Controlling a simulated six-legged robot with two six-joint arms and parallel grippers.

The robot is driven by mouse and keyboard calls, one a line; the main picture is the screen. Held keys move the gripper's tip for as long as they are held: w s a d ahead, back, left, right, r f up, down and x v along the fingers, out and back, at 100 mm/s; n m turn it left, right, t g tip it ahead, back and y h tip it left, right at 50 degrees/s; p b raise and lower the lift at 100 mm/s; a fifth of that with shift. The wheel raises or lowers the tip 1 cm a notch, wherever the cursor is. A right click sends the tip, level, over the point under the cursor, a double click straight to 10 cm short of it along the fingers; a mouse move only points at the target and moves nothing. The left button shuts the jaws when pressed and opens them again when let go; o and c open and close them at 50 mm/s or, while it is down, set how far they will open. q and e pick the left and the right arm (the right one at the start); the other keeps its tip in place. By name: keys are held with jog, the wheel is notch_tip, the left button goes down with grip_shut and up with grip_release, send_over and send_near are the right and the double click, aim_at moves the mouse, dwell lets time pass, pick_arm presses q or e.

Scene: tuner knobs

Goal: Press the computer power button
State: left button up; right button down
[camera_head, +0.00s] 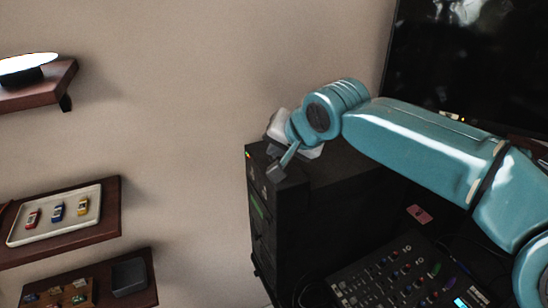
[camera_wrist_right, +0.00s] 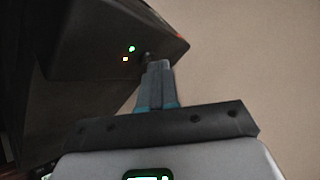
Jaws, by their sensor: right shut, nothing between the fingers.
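The computer is a black tower (camera_head: 335,195), standing upright in the middle of the head view. It also fills the left of the right wrist view (camera_wrist_right: 75,105), with a green light and a small pale light on its face. My right gripper (camera_head: 277,173) is shut and empty at the tower's upper front edge. In the right wrist view its closed fingertips (camera_wrist_right: 157,66) are at the tower's face, just right of the lights, beside a small dark round button (camera_wrist_right: 146,57). I cannot tell whether they touch it. My left gripper is not in view.
A mixer with many knobs (camera_head: 395,275) lies right of the tower, near a pink card (camera_head: 419,214). A large dark screen (camera_head: 480,70) stands behind. Wall shelves at left hold a tray (camera_head: 22,237) of toy cars. Wall space between shelves and tower is clear.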

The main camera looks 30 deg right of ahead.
jog(key=shift+r, duration=0.1)
jog(key=shift+r+p, duration=0.5)
jog(key=shift+r, duration=0.15)
notch_tip(320, 180, up, 5)
jog(key=p, duration=0.4)
dwell(0.8)
